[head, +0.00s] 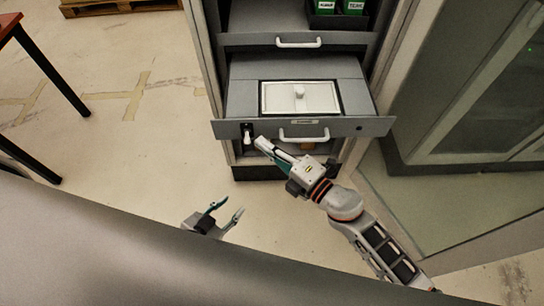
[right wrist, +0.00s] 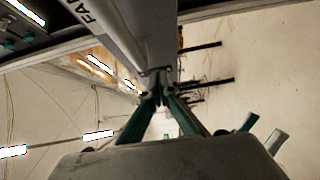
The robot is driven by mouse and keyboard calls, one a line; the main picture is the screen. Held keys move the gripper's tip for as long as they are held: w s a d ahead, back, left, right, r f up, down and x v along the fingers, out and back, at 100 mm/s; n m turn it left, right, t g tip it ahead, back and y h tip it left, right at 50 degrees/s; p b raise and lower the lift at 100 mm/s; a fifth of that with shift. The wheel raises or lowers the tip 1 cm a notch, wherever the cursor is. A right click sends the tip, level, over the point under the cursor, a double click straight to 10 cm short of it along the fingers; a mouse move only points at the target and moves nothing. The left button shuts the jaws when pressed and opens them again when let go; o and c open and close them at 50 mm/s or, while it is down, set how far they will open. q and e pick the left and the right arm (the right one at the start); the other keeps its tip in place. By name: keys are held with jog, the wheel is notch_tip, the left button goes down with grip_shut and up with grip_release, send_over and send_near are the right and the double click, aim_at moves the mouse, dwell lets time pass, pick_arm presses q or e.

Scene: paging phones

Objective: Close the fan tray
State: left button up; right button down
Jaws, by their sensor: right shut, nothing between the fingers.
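The fan tray (head: 241,98) is a grey drawer pulled out of the cabinet in the head view. Its front panel (head: 352,127) has a pale bar handle (head: 304,138), a small label above it and a white latch-like piece (head: 247,136) at its left. A white lidded panel (head: 300,97) lies in the tray. My right gripper (head: 264,144) is shut and empty at the lower left of the front; contact is unclear. In the right wrist view its fingertips (right wrist: 158,88) meet near a grey panel lettered "FA" (right wrist: 85,18). My left gripper (head: 226,214) is open and empty, lower and apart from the tray.
Another shelf or drawer with a pale handle (head: 298,43) is above, holding green-labelled items (head: 340,8). A glass-fronted cabinet (head: 465,105) stands at the right. A red-topped table (head: 9,27) is at the left. Floor (head: 130,130) between table and cabinet is clear.

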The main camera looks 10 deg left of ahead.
jog(key=shift+w+a, duration=0.2)
jog(key=shift+w, duration=0.45)
pick_arm(q)
jog(key=shift+w+r, duration=0.2)
jog(key=shift+r, duration=0.1)
jog(key=shift+f, duration=0.15)
pick_arm(e)
jog(key=shift+w, duration=0.2)
